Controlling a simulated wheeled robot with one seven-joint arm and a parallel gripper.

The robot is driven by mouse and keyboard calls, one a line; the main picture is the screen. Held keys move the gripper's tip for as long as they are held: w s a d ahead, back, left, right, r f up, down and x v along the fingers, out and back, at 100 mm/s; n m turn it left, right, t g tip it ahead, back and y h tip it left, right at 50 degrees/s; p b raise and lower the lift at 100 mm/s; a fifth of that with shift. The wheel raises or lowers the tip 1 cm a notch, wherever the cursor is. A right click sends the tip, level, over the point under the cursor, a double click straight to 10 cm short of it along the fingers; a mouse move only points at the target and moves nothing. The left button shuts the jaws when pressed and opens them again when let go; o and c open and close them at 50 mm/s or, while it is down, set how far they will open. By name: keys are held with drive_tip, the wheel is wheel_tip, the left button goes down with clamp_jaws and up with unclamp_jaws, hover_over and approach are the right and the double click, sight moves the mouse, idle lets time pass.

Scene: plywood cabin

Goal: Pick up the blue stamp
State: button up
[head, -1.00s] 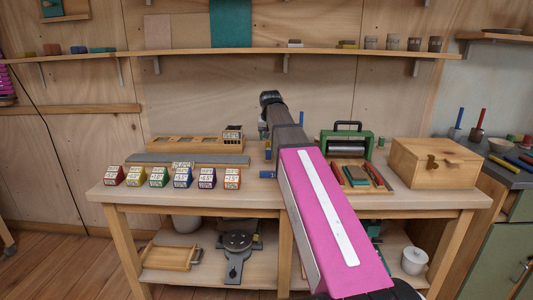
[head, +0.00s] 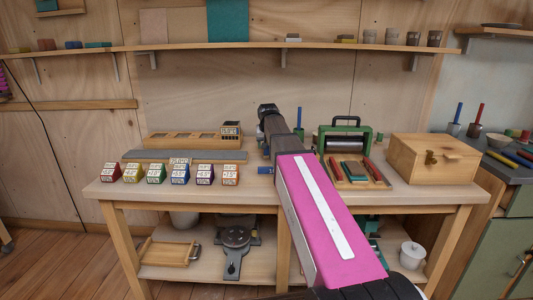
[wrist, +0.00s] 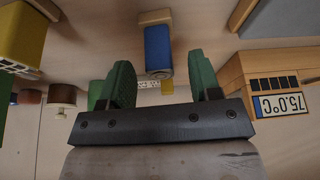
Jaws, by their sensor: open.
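The blue stamp (wrist: 158,48) is in the upper middle of the wrist view, a blue block with a wooden part at its top end and a greyish lower end. A small blue piece beside my arm in the head view (head: 265,170), near the front of the workbench, looks like the same thing. My gripper (wrist: 160,72) has two green fingers, apart, with the stamp showing beyond and between them; no contact is visible.
Several coloured blocks with white labels (head: 181,174) line the bench's front left. Behind them is a wooden tray (head: 180,139). A green press (head: 347,140), a tray of coloured sticks (head: 355,182) and a wooden box (head: 433,158) are at right. A labelled wooden block (wrist: 270,88) is close at right.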

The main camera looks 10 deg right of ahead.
drive_tip(key=x, duration=0.2)
drive_tip(key=shift+w+f, duration=0.1)
drive_tip(key=shift+f, duration=0.2)
drive_tip(key=c, duration=1)
drive_tip(key=shift+r, duration=0.15)
drive_tip(key=shift+r, duration=0.5)
drive_tip(key=r, duration=0.3)
drive_tip(key=shift+a+r, duration=0.2)
drive_tip(key=shift+a, duration=0.2)
drive_tip(key=s+a+r, duration=0.4)
drive_tip(key=a+r, duration=0.2)
drive_tip(key=a, duration=0.4)
drive_tip(key=shift+s+r, duration=0.15)
drive_tip(key=shift+s, duration=0.05)
